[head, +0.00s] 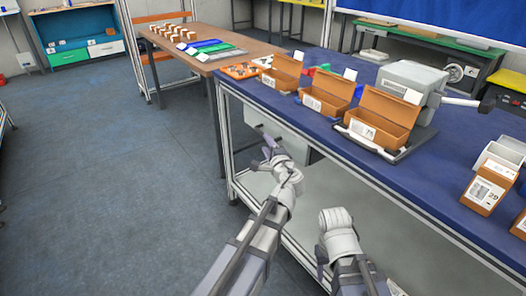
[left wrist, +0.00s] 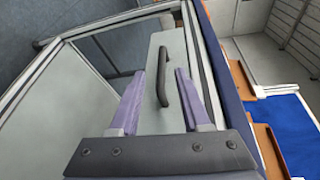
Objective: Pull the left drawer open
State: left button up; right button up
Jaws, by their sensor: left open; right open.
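The left drawer (head: 262,119) is a pale grey panel under the left end of the blue-topped table; it looks shut. It fills the middle of the left wrist view (left wrist: 157,50), with a dark bar handle (left wrist: 165,82) on its front. My left gripper (head: 267,148) is in front of the drawer in the head view. In the left wrist view its two purple fingers (left wrist: 160,82) are open, one on each side of the handle, with gaps to it. My right arm shows at the bottom of the head view, but its gripper is hidden.
The blue table (head: 300,118) carries several open brown boxes (head: 328,92) and a grey machine (head: 412,82). A pale lower shelf (head: 345,200) lies under the table. A wooden table (head: 215,35) with small goods stands behind. The floor (head: 110,160) to the left is clear.

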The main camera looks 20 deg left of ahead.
aim_at(263, 133)
pick_arm(q)
jog(key=shift+w+d+f+m+t+b, duration=0.2)
jog(key=shift+w+m+t+b, duration=0.2)
jog(key=shift+w+m, duration=0.2)
jog(key=shift+a, duration=0.1)
jog(key=x, duration=0.7)
jog(key=shift+w+a+f+b, duration=0.1)
jog(key=shift+w+a+b, duration=0.05)
jog(key=shift+w+b, duration=0.15)
grip_shut()
jog(key=shift+s, duration=0.1)
dwell(0.8)
